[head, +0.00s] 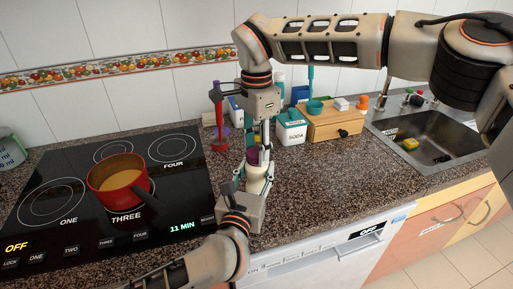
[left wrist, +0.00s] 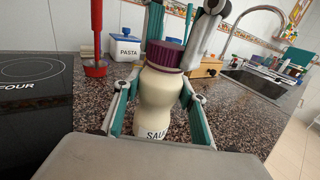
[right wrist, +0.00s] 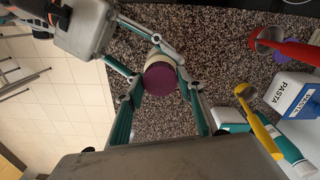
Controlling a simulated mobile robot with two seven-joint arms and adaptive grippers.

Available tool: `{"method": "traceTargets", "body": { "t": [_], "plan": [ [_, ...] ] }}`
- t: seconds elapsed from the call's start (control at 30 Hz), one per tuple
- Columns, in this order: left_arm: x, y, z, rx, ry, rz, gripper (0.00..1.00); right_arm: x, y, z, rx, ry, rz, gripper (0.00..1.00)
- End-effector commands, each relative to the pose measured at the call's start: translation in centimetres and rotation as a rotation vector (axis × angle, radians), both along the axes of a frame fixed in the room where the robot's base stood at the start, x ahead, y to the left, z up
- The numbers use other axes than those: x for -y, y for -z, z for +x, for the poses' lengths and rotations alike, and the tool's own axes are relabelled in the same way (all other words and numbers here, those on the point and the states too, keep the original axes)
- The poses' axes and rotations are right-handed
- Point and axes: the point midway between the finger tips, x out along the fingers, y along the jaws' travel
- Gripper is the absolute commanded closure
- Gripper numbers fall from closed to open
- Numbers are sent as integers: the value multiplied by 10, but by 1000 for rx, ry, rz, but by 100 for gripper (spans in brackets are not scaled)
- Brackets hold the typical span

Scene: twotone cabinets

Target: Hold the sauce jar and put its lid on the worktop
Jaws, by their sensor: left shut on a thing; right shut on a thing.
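The sauce jar (left wrist: 160,102) is a cream-coloured bottle with a dark purple lid (left wrist: 165,54) on its top. It stands upright between the fingers of my left gripper (left wrist: 158,88), which is shut on its body. In the head view the jar (head: 257,172) is partly hidden by my grippers. My right gripper (head: 258,150) comes down from above and is shut on the lid, which faces the right wrist camera (right wrist: 160,78). The lid sits on the jar with no clear gap. The speckled worktop (head: 330,185) lies around and below them.
A red pot (head: 115,178) stands on the black hob (head: 60,215) at left. A red utensil (head: 219,120), a SODA canister (head: 291,130) and a wooden box (head: 335,120) stand behind. The sink (head: 430,150) is at right. Worktop right of the jar is clear.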

Motion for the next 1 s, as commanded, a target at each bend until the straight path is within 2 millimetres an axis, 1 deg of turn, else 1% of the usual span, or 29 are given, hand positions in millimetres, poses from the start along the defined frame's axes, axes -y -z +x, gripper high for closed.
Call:
{"method": "traceTargets", "body": {
  "t": [0.73, 1.0],
  "plan": [
    [0, 1, 0, -2, 0, 0, 100, 0, -21, 0, 0, 0, 0, 88],
    [0, 1, 0, -2, 0, 0, 100, 0, -22, 0, 0, 1, 0, 88]
  ]
}}
